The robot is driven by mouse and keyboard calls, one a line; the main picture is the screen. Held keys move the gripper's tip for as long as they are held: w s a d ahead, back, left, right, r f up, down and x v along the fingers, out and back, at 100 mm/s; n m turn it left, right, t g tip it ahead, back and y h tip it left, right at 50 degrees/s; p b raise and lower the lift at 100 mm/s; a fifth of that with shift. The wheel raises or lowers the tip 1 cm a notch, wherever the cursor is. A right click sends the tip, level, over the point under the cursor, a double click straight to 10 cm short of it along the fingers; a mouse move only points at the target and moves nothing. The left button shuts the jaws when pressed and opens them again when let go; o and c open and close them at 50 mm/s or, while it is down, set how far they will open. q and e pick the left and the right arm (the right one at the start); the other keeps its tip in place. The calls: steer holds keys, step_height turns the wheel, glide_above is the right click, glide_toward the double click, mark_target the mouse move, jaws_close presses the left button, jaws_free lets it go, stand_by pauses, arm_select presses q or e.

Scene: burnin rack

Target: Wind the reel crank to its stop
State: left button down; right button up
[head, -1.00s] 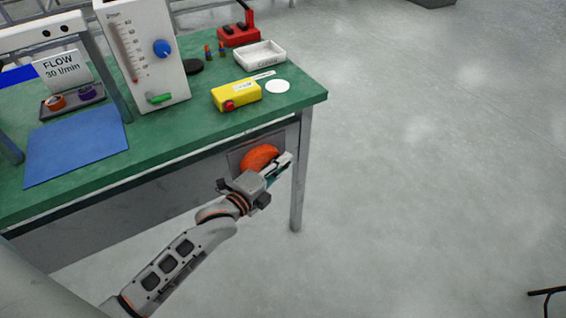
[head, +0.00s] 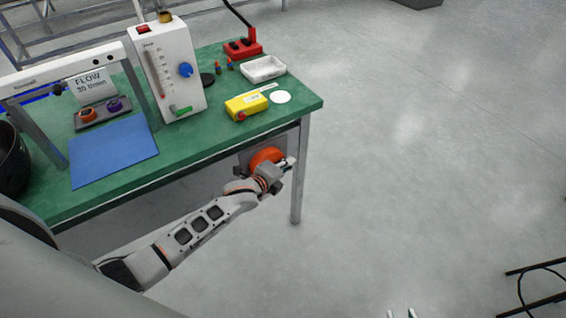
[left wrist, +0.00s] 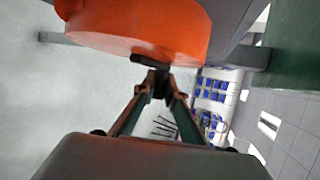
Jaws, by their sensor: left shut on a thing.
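The orange reel (head: 266,156) is mounted on a grey plate under the bench top, near the right front leg. It fills the upper part of the left wrist view (left wrist: 150,28). My left gripper (head: 288,163) is at the right side of the reel, in front of it and partly covering it. In the left wrist view its fingers (left wrist: 157,88) close together on the dark crank handle (left wrist: 148,62) beside the reel's face. The crank is hidden in the head view. Two pale fingertips of my right gripper (head: 401,314) show apart at the bottom edge, with nothing visible between them.
The green bench (head: 190,157) carries a yellow box (head: 246,105), a white tray (head: 264,68), a flow meter (head: 167,75) and a blue mat (head: 115,153). The bench leg (head: 299,175) stands close to my left gripper. Floor to the right is open; a dark frame (head: 537,300) stands lower right.

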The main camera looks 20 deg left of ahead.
arm_select(q)
steer(key=shift+w+r+g+p, duration=0.2)
steer(key=shift+r+g+p, duration=0.15)
steer(key=shift+p, duration=0.5)
steer(key=shift+s+f+g+y+p, duration=0.1)
steer(key=shift+f+g+y+p, duration=0.35)
steer(key=shift+f+p, duration=0.15)
steer(key=shift+s+f+m, duration=0.1)
steer(key=shift+f+m, duration=0.05)
steer(key=shift+m, duration=0.15)
arm_select(e)
steer(key=r, duration=0.1)
steer(key=a+r, duration=0.1)
steer(key=r, duration=0.1)
steer(key=shift+w+r, duration=0.1)
steer(key=shift+r, duration=0.15)
arm_select(q)
steer(key=shift+f, duration=0.1)
arm_select(e)
steer(key=shift+a, duration=0.1)
arm_select(q)
steer(key=c, duration=2)
jaws_free()
steer(key=shift+c, duration=0.2)
